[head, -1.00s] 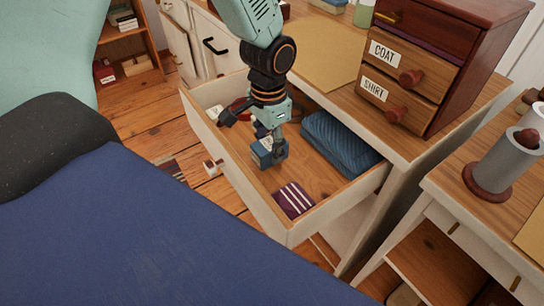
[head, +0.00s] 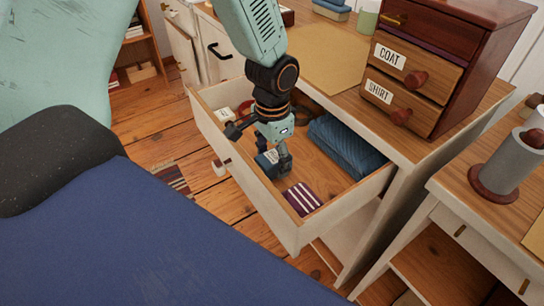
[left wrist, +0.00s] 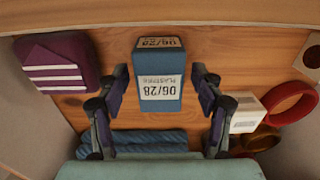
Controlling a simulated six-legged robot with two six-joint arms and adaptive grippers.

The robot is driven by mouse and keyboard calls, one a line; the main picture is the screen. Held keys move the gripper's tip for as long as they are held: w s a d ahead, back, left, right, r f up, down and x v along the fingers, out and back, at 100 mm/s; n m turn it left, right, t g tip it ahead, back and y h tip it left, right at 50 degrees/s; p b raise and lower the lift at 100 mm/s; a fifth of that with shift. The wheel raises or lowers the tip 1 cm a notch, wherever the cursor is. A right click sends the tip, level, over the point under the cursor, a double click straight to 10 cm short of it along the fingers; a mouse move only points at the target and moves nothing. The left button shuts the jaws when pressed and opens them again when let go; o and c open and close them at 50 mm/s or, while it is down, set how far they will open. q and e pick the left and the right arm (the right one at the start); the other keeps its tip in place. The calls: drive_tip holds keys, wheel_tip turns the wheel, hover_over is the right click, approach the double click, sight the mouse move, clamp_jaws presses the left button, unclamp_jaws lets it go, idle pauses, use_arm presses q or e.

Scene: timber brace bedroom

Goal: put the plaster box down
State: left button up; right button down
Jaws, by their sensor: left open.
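The plaster box (head: 268,160) is blue with a white label and is inside the open drawer (head: 265,215). In the left wrist view the box (left wrist: 158,80) shows the label "06/28" upside down and lies between my fingers. My left gripper (left wrist: 158,95) is open around it, with a gap on both sides. In the head view my left gripper (head: 264,150) reaches down into the drawer and partly hides the box. Whether the box rests fully on the drawer floor is hard to tell. My right gripper is not in view.
A purple striped cloth (head: 302,198) and folded blue cloth (head: 345,148) lie in the drawer. A white box (left wrist: 247,115) and a red ring (left wrist: 290,103) are beside my gripper. A labelled small cabinet (head: 415,80) stands on the dresser. Drawer walls surround the gripper.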

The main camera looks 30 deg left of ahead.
sight(271, 157)
use_arm(q)
drive_tip(key=shift+s+r, duration=0.1)
drive_tip(key=shift+r, duration=0.15)
wheel_tip(271, 157, up, 12)
drive_tip(key=p, duration=0.5)
drive_tip(key=shift+f, duration=0.15)
